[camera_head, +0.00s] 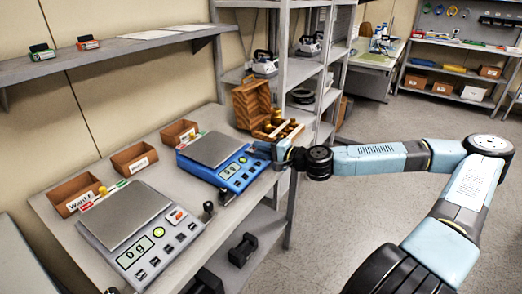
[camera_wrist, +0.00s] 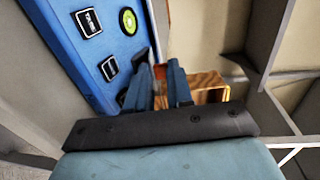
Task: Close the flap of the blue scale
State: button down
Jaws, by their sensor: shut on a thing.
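My gripper (camera_head: 266,150) is at the right side of the blue scale. In the wrist view, its fingers (camera_wrist: 160,85) are close together at the panel's edge, shut on a thin part there. This part looks like the scale's flap, but the fingers hide most of it, so its angle cannot be told.
A grey scale (camera_head: 140,232) stands in front on the same bench, beside several small wooden bins (camera_head: 134,158). A wooden crate (camera_head: 252,103) and a tray of brass weights are behind the gripper. A metal shelf rack (camera_head: 303,75) rises close behind it. The floor to the right is clear.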

jog(key=c, duration=1.1)
grip_release()
